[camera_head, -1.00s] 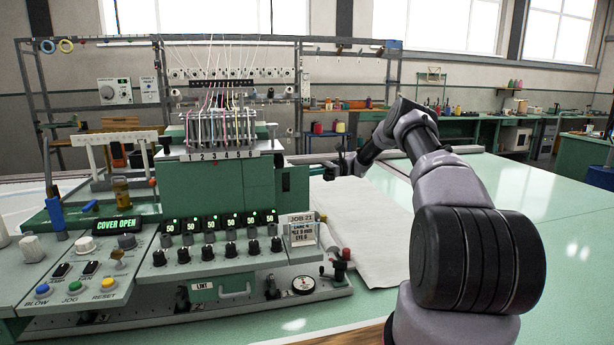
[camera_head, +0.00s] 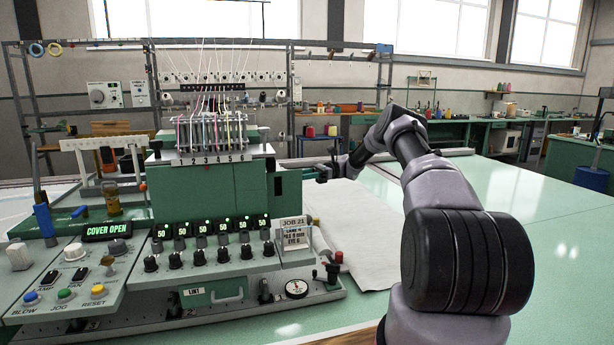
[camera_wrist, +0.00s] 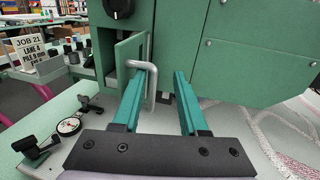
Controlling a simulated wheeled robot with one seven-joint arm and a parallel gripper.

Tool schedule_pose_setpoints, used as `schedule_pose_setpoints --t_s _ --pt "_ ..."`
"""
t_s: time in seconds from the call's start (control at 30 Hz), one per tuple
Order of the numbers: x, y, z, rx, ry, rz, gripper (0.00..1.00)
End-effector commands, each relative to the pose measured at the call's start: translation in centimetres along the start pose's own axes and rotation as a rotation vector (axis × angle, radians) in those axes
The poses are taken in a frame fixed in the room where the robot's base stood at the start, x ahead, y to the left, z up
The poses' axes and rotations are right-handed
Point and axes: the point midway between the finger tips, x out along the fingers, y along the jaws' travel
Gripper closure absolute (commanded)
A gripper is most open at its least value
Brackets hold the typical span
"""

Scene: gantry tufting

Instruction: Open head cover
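The green machine head (camera_head: 212,192) stands at the left centre in the head view, with a narrow green cover panel (camera_head: 291,192) at its right side. In the wrist view the cover (camera_wrist: 131,52) stands out at an angle from the head body (camera_wrist: 235,50). It carries a bent silver handle (camera_wrist: 151,82). My gripper (camera_wrist: 165,72) has its two teal fingers apart, with the handle between them, close to the left finger. Contact is unclear. In the head view my gripper (camera_head: 326,172) is small and dark, just right of the cover. The display (camera_head: 107,231) reads "COVER OPEN".
A control panel with knobs and buttons (camera_head: 64,295) is at the lower left. A job card (camera_head: 295,230) and a dial gauge (camera_head: 296,288) stand in front of the head. White fabric (camera_head: 345,215) lies on the green table (camera_head: 490,230), which is clear to the right.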

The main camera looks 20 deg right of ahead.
Motion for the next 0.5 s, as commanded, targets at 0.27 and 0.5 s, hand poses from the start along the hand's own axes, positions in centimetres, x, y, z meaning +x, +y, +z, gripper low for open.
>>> schedule_pose_setpoints --t_s 0.27,0.5 --pt "-5.9 0.0 -0.1 -0.002 -0.001 -0.009 0.58" --pt "-9.3 0.0 0.0 -0.002 -0.001 -0.005 0.58"
